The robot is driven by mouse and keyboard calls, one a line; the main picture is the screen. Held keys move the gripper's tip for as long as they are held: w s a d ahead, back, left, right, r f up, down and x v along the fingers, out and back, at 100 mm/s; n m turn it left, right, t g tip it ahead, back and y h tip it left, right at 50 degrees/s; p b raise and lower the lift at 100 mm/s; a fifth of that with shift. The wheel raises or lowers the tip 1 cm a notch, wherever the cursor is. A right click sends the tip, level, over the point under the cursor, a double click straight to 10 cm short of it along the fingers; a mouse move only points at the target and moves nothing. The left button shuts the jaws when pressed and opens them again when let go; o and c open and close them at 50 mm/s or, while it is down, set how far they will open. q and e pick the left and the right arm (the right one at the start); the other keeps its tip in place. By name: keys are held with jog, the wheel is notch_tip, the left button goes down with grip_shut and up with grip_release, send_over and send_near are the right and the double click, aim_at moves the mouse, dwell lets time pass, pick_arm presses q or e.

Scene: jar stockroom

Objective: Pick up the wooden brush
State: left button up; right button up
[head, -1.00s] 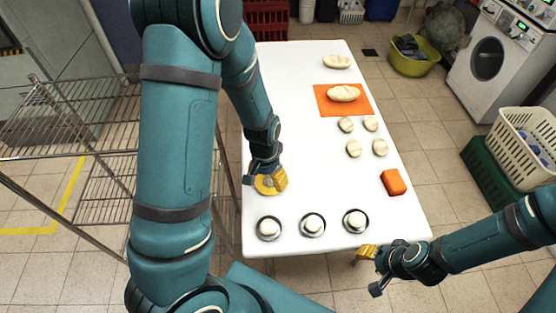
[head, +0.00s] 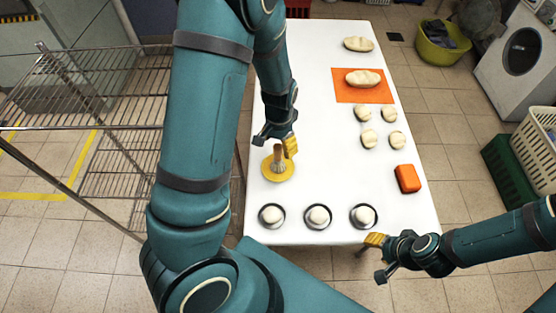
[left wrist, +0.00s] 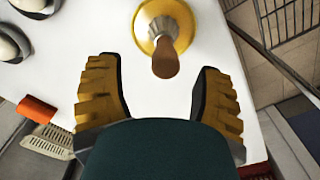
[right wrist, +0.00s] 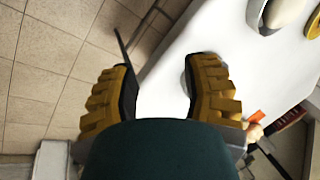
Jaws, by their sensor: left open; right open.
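The wooden brush (head: 278,158) stands upright on a round yellow dish (head: 277,172) at the left side of the white table. Its brown handle points up and its pale bristle end is down. My left gripper (head: 275,145) is open, close to the top of the handle. In the left wrist view, the brush handle (left wrist: 166,58) shows ahead, between the lines of the two open fingers (left wrist: 158,68), and no contact is visible. My right gripper (head: 378,258) is open and empty near the table's front right corner.
Several dark-rimmed dishes with white balls, such as this one (head: 318,216), line the front of the table (head: 320,170). An orange block (head: 408,179), several dough pieces and an orange mat (head: 345,97) lie right and behind. A wire rack (head: 110,165) stands left.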

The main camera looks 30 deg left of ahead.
aim_at(278, 146)
pick_arm(q)
jog(key=f, duration=0.1)
jog(key=f+b, duration=0.1)
jog(key=f, duration=0.3)
jog(key=shift+w+a, duration=0.2)
jog(key=shift+a, duration=0.1)
grip_shut()
